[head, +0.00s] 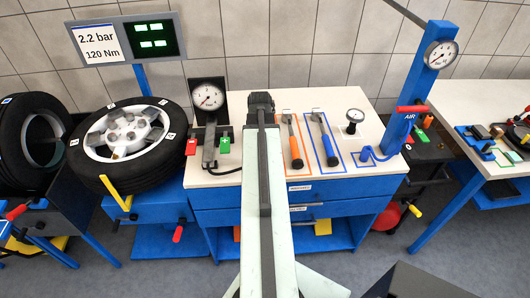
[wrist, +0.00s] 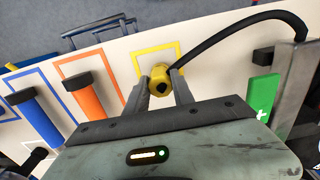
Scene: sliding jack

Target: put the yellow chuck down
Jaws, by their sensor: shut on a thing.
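The yellow chuck (wrist: 162,84) shows in the wrist view between the two fingers of my gripper (wrist: 160,90), which is shut on it. A black hose (wrist: 240,24) runs from the chuck toward the right. The chuck appears over the near part of a yellow outlined square (wrist: 158,48) on the pale bench top. I cannot tell whether it touches the bench. In the head view, my arm hides the chuck and the yellow square; the dark end of my arm is over the bench (head: 350,104), left of the orange-handled tool.
An orange-handled tool (wrist: 90,99) and a blue-handled tool (wrist: 38,120) lie in matching outlines to the left in the wrist view. A green block with a plus sign (wrist: 262,98) stands to the right. In the head view, a dial gauge (head: 208,96) stands left of my arm.

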